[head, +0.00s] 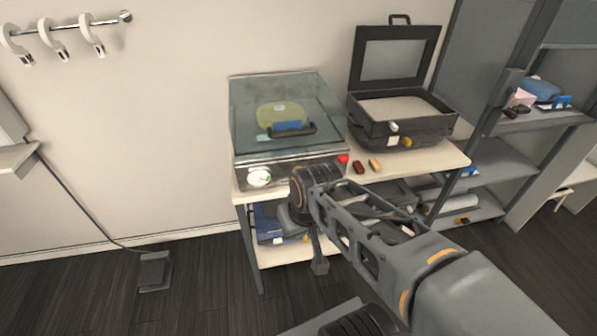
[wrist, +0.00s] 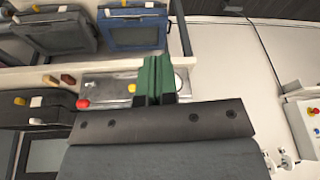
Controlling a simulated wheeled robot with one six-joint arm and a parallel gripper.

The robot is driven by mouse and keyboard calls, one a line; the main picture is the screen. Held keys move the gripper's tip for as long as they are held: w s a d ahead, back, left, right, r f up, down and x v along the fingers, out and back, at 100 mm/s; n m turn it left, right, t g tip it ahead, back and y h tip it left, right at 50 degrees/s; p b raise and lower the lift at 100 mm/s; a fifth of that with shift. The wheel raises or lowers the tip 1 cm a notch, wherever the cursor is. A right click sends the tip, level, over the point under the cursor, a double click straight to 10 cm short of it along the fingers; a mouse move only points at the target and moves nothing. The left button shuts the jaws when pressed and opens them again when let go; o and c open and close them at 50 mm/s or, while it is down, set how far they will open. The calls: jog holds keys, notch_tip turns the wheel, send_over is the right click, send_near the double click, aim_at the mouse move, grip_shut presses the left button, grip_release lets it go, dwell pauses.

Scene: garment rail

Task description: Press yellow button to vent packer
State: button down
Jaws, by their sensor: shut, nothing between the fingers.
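The packer (head: 290,165) is a metal box with a transparent lid, standing on the left of a white-topped bench. A round white gauge (head: 259,177) and a red button (head: 343,158) show on its front. In the wrist view the red button (wrist: 83,103) and the small yellow button (wrist: 132,88) show on the metal front panel (wrist: 104,84). My gripper (wrist: 157,76) has green fingers, shut and empty. In that picture its fingertips lie just right of the yellow button and partly cover the gauge; no contact is visible. My arm hides the yellow button in the head view.
An open black case (head: 405,115) stands right of the packer. A dark red block (head: 358,167) and a tan block (head: 375,165) lie between them. Cases sit on the lower shelf, including a blue one (wrist: 135,28). A grey shelf unit (head: 505,160) is at right.

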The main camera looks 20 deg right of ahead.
aim_at(298, 170)
jog(key=w+a+f+n+g+y, duration=0.1)
jog(key=w+a+f+n+y, duration=0.1)
jog(key=w+f+y, duration=0.6)
jog(key=w+d+f+m+t, duration=0.1)
jog(key=w+d+f+t, duration=0.1)
jog(key=w+d+t, duration=0.2)
jog(key=w+d+f+m+t+b, duration=0.1)
jog(key=w+d+f+m+t, duration=0.1)
jog(key=w+d+t, duration=0.2)
jog(key=d+t, duration=0.3)
jog(key=d, duration=0.1)
jog(key=shift+d+f+y, duration=0.2)
jog(key=shift+d+y, duration=0.05)
jog(key=shift+y, duration=0.05)
jog(key=w+d, duration=0.1)
jog(key=w, duration=0.7)
jog(key=shift+w+d, duration=0.35)
